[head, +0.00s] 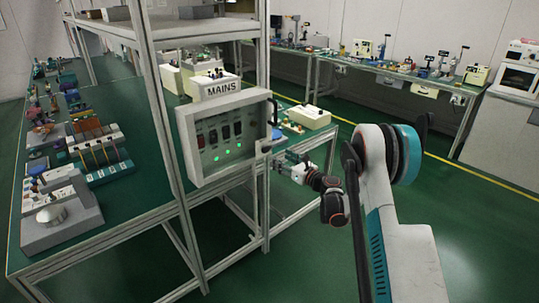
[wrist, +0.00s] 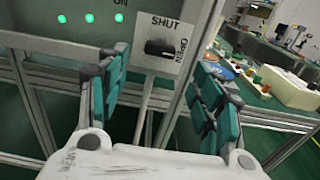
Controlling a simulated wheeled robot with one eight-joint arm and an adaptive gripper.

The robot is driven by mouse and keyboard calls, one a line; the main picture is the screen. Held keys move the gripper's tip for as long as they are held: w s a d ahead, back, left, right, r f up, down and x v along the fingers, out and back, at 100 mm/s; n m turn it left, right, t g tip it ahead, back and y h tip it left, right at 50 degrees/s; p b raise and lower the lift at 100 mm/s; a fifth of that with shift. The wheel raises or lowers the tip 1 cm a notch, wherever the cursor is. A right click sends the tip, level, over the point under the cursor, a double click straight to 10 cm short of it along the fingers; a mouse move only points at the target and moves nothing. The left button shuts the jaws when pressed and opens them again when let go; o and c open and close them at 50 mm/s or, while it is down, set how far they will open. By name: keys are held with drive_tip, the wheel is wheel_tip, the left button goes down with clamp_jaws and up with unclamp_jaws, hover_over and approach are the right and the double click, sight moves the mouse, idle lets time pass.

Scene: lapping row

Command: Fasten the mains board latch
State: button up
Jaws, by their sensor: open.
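The mains board (head: 224,137) is a grey box under a MAINS sign, with dark switches and green lights behind its front. Its latch (wrist: 162,48) shows in the wrist view as a black knob on a pale plate marked SHUT at the top and OPEN at the right. The knob lies roughly crosswise, in line with OPEN. My gripper (head: 284,166) is at the board's lower right. In the wrist view my gripper (wrist: 157,78) is open and empty, its teal-padded fingers either side of the latch plate and apart from the knob. I cannot tell whether the door sits fully flush.
A metal frame post (head: 262,70) stands just behind the board's right side. A green bench (head: 120,185) with parts and trays lies to the left. Another bench (head: 400,73) with tools runs along the back wall. Green floor is clear at the right.

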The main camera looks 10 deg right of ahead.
sight(268, 150)
drive_tip(key=b+x, duration=0.2)
drive_tip(key=x, duration=0.6)
drive_tip(key=shift+w+r, duration=0.1)
